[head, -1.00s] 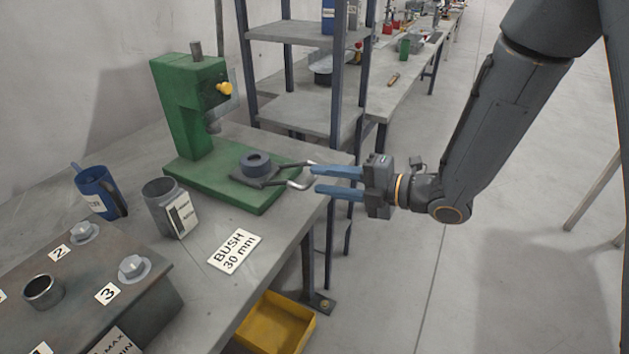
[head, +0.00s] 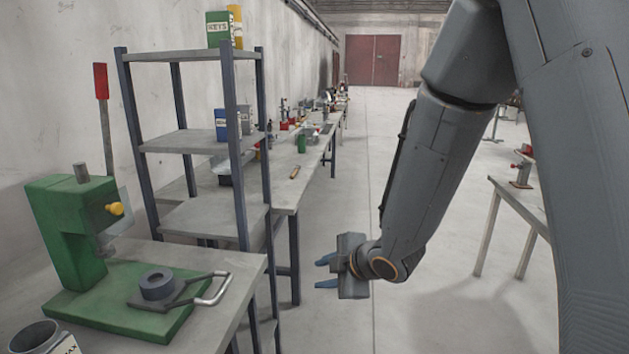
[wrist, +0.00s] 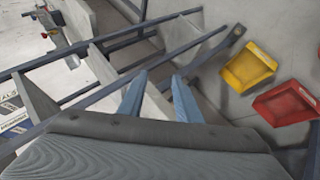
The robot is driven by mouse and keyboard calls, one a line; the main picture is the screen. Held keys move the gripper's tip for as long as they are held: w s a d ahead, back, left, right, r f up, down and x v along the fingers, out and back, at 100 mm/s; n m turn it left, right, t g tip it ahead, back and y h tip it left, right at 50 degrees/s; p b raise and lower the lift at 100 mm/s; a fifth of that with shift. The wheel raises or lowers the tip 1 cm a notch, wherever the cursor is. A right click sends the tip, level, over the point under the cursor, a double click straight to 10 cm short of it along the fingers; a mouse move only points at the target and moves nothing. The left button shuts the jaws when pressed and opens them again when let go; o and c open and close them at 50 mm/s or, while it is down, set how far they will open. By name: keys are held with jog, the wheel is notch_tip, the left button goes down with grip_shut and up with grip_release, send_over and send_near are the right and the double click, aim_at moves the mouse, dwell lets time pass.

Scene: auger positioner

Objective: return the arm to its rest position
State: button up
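My gripper (head: 325,271) hangs over the open floor to the right of the workbench, clear of it. Its two blue fingers are spread apart with nothing between them. In the wrist view the fingers (wrist: 160,98) also stand apart and empty. The green press (head: 65,230) stands on the bench at left. A dark grey ring (head: 157,284) sits on a plate with a looped metal handle (head: 214,290) on the press base.
A grey shelf rack (head: 200,140) stands behind the bench, left of my gripper. A yellow bin (wrist: 249,66) and a red bin (wrist: 286,104) show in the wrist view. A side table (head: 520,195) stands at right. The aisle floor is clear.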

jog(key=s+d+m+g+h, duration=0.1)
jog(key=s+d+m+h, duration=0.25)
jog(key=d+m, duration=0.5)
jog(key=s+d+m+g+h, duration=0.1)
jog(key=s+d+m+g, duration=0.2)
jog(key=s+m, duration=0.3)
jog(key=s+d+m+g+h, duration=0.1)
jog(key=s+d+m+g, duration=0.2)
jog(key=s, duration=0.8)
jog(key=d+m, duration=0.2)
jog(key=d, duration=0.1)
jog(key=shift+r+m, duration=0.15)
jog(key=shift+m, duration=0.2)
